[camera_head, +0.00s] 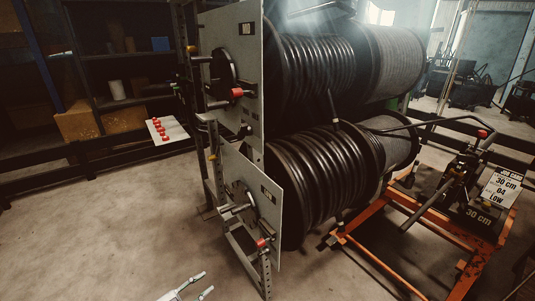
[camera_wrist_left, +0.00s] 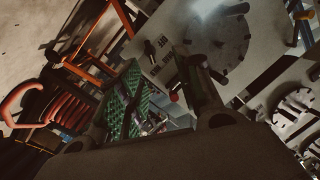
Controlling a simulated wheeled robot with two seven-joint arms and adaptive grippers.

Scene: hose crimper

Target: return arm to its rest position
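My left gripper (camera_head: 206,282) shows at the bottom edge of the head view, low in front of the hose reel rack. Its two pale fingertips are apart with nothing between them. In the left wrist view, the dark fingers of the left gripper (camera_wrist_left: 160,88) are also spread, with no held object visible. Most of the left arm is below the head view. My right gripper is not in view.
The reel rack's grey panels (camera_head: 252,205) stand close beyond the left gripper, with black hose reels (camera_head: 325,175) behind. An orange frame (camera_head: 375,255) with a job card (camera_head: 500,188) stands at right. Shelves (camera_head: 125,75) are at back left. Floor (camera_head: 95,240) at left is clear.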

